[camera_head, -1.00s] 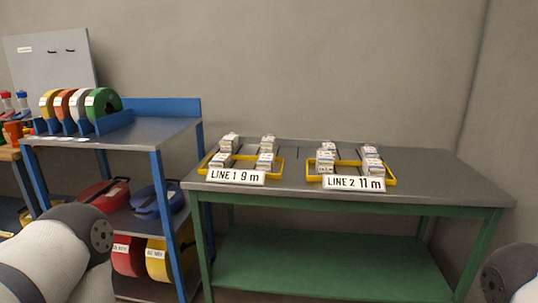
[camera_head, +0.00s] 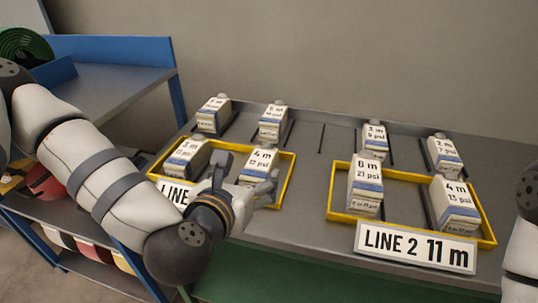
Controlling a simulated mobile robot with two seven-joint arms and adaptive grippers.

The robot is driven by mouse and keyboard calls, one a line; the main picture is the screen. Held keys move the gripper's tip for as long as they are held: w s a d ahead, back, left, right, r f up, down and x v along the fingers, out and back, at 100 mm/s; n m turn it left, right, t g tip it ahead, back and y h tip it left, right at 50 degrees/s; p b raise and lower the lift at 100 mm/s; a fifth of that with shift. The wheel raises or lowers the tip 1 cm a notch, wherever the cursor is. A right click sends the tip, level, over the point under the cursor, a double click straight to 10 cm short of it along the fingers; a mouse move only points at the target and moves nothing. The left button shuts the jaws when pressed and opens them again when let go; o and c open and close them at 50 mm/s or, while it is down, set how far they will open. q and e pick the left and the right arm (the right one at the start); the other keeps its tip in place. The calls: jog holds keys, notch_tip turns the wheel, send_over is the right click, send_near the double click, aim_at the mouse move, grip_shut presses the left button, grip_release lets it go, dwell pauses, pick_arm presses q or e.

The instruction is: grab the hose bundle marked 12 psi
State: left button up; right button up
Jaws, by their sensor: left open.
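The hose bundles are white boxes with a blue band and a printed label. The one labelled 4 m (camera_head: 262,160), in the right part of the left yellow tray (camera_head: 287,178), seems to read 12 psi, but the small print is unclear. A box labelled 3 m (camera_head: 183,158) stands beside it in the same tray, its psi figure hard to read. My left gripper (camera_head: 246,182) is open, fingers spread just in front of the 4 m box and partly covering its lower part. I cannot tell if they touch. My right arm shows at the right edge; its gripper is out of view.
The right yellow tray (camera_head: 404,172) holds boxes marked 21 psi (camera_head: 366,185) and 15 psi (camera_head: 455,203). More boxes stand behind both trays (camera_head: 272,122). Signs for LINE 1 (camera_head: 173,192) and LINE 2 (camera_head: 415,247) stand in front. The grey tabletop between the trays (camera_head: 312,190) is clear.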

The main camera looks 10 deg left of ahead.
aim_at(259, 162)
pick_arm(q)
jog(key=w+f, duration=0.2)
jog(key=shift+w+f+b, duration=0.2)
jog(key=shift+w+b, duration=0.1)
jog(key=x, duration=0.7)
jog(key=shift+w+a+r, duration=0.2)
jog(key=shift+a+r, duration=0.05)
jog(key=shift+a, duration=0.1)
jog(key=shift+r, duration=0.1)
pick_arm(e)
jog(key=s+f, duration=0.2)
jog(key=s, duration=0.1)
jog(key=shift+g, duration=0.4)
pick_arm(q)
jog(key=c, duration=1.6)
jog(key=shift+r, duration=0.15)
pick_arm(e)
jog(key=shift+w+r, duration=0.1)
jog(key=shift+w, duration=0.05)
